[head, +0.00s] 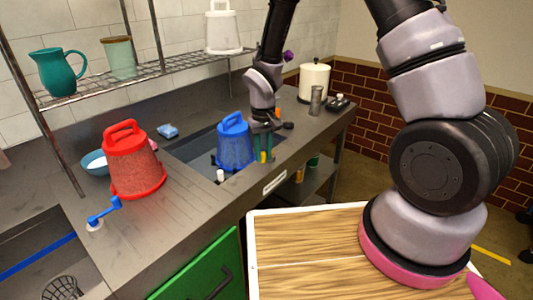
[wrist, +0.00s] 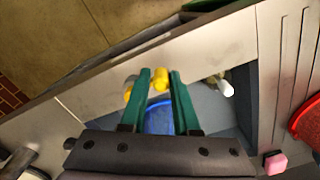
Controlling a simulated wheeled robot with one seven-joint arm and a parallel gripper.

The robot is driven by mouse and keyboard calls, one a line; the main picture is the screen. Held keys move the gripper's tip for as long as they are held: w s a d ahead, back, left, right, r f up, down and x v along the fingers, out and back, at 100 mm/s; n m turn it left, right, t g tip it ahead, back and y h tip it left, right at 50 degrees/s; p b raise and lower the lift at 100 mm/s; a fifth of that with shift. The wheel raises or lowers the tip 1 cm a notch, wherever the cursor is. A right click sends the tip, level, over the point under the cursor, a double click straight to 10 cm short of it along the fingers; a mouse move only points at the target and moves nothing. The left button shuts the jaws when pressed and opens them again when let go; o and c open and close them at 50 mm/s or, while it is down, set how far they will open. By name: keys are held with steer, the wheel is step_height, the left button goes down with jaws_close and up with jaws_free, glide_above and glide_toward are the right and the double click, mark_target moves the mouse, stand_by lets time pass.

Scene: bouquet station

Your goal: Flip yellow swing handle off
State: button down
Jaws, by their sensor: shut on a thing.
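The yellow swing handle (head: 263,157) is at the front edge of the sink, to the right of the blue bucket. In the wrist view its yellow knob (wrist: 160,78) sits between my green fingertips, and another yellow part shows just left of the left finger. My gripper (head: 264,158) points down there and is shut on the yellow handle. The handle's base and pivot are largely hidden by the fingers. A white knob (head: 220,175) stands apart to the left along the same edge; it also shows in the wrist view (wrist: 227,89).
A blue bucket (head: 234,150) stands in the sink close to my fingers. A red bucket (head: 134,165) and a blue crank (head: 103,212) are on the counter at left. A white canister (head: 314,82) and a grey cup (head: 316,101) stand behind, to the right.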

steer(key=m, duration=0.1)
steer(key=w+a+m, duration=0.1)
steer(key=m, duration=0.1)
steer(key=shift+w+a+r, duration=0.1)
steer(key=shift+a, duration=0.1)
steer(key=c, duration=0.7)
jaws_free()
step_height(320, 180, up, 11)
steer(key=shift+f, duration=0.15)
